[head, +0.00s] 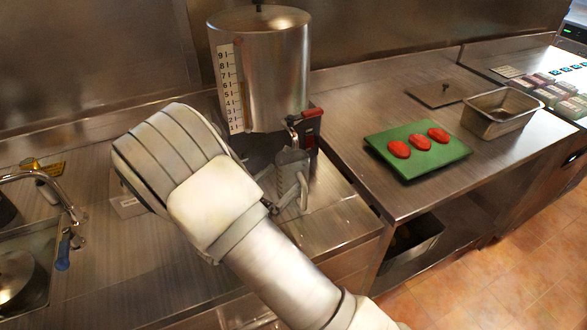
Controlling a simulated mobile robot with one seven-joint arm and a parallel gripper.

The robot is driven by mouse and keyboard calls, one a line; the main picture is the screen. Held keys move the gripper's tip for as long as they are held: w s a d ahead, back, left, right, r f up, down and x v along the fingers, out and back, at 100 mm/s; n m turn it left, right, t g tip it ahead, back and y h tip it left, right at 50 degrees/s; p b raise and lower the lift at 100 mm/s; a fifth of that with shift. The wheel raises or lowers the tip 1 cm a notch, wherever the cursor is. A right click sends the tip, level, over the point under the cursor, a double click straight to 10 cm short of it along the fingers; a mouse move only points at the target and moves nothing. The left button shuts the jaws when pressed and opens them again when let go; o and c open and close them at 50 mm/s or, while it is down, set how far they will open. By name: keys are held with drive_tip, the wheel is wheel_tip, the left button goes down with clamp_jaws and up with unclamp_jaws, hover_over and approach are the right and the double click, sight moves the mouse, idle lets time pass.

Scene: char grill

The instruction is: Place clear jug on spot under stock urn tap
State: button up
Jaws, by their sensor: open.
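The stock urn (262,75) is a tall steel cylinder with a number scale on its left side. Its tap (293,122) has a red handle (312,113) and sits low at the front right. My arm crosses in front of the urn's base.
A green board (418,150) with three red patties lies on the right counter, beside a steel pan (502,110) and a flat lid (443,94). A sink (25,270) with a curved faucet (55,190) is at left. The front edge runs below my gripper.

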drive_tip(key=v, duration=0.4)
drive_tip(key=shift+s+a, duration=0.1)
idle(0.4)
